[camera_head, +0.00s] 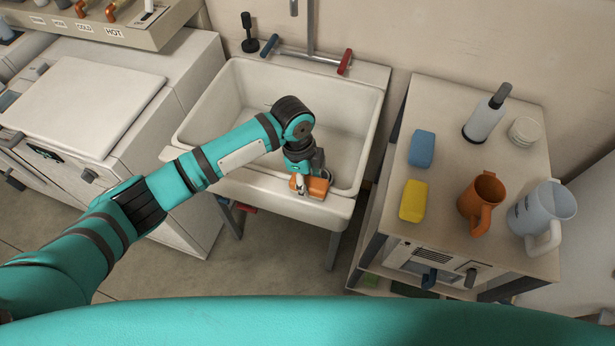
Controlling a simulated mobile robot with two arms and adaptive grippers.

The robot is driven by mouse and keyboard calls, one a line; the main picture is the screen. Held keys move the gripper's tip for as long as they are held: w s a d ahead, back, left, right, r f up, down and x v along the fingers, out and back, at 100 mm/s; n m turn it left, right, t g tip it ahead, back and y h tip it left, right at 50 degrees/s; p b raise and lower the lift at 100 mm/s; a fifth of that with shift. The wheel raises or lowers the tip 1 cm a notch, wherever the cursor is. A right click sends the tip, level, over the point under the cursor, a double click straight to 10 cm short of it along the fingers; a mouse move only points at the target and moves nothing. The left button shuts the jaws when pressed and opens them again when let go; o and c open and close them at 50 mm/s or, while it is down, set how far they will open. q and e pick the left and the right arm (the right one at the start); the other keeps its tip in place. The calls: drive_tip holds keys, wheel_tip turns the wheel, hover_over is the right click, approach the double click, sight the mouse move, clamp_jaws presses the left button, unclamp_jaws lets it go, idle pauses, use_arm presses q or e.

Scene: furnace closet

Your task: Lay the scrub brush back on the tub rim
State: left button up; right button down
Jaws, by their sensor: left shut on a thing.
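The white utility tub (210,112) stands against the back wall, its front rim (255,188) facing me. My left arm reaches over the tub from the left. My left gripper (301,182) points down at the front rim, right of its middle, and is shut on the scrub brush (317,187). The brush shows as a small orange-brown block at or just above the rim; I cannot tell whether it touches. The gripper and wrist hide part of the brush. My right gripper is not in view.
A cart at the right holds a blue sponge (422,148), a yellow sponge (413,201), an orange mug (482,202), a pitcher (541,213) and a bottle (485,119). A faucet with blue and red handles (345,62) stands behind the tub. A white washer (85,95) is left.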

use_arm(q)
drive_tip(key=shift+f, duration=0.1)
drive_tip(key=o, duration=1.1)
drive_tip(key=shift+o, duration=0.2)
wheel_tip(320, 180, up, 12)
drive_tip(key=a+b, duration=0.1)
drive_tip(key=b, duration=0.1)
drive_tip(key=shift+w+a+b, duration=0.25)
drive_tip(key=shift+a+b, duration=0.05)
drive_tip(key=shift+b, duration=0.1)
